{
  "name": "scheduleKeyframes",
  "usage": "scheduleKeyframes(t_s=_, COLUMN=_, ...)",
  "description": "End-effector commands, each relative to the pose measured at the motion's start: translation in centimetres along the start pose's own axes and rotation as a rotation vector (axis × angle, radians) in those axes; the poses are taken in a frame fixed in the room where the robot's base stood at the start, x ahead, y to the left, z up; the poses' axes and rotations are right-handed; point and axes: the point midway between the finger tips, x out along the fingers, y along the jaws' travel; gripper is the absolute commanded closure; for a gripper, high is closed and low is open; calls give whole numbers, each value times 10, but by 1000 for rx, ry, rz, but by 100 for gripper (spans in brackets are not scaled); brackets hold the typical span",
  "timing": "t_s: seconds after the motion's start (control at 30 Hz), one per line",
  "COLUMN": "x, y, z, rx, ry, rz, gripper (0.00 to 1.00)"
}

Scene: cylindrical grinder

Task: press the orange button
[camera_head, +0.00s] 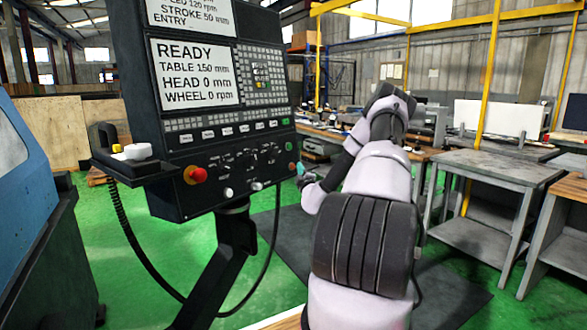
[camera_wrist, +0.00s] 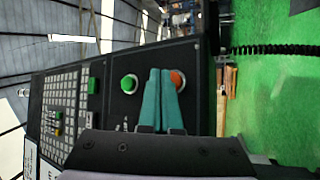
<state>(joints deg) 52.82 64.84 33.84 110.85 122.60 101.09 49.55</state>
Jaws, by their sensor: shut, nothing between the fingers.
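The orange button (camera_wrist: 179,79) is a round knob on the dark control panel, just right of my fingertips in the wrist view. In the head view it is a small orange spot (camera_head: 292,166) at the panel's lower right edge. My gripper (camera_wrist: 160,72) has its two teal fingers shut together with nothing between them. The fingertips overlap the button's left edge in the wrist view; I cannot tell whether they touch it. In the head view my gripper (camera_head: 300,169) is close beside the panel's right edge, partly hidden by my wrist.
A green button (camera_wrist: 129,83) sits left of my fingers in the wrist view. The control panel (camera_head: 215,110) also carries a screen, keys and a red knob (camera_head: 197,175) at lower left. A grey metal table (camera_head: 490,167) stands at right. Green floor lies below.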

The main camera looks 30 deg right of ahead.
Motion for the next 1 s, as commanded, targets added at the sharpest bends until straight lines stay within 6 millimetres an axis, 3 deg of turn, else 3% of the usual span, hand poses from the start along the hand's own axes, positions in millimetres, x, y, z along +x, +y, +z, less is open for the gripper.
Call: scheduleKeyframes(t_s=1.0, x=7, y=-5, z=-6, rx=0, ry=0, rz=0, gripper=100)
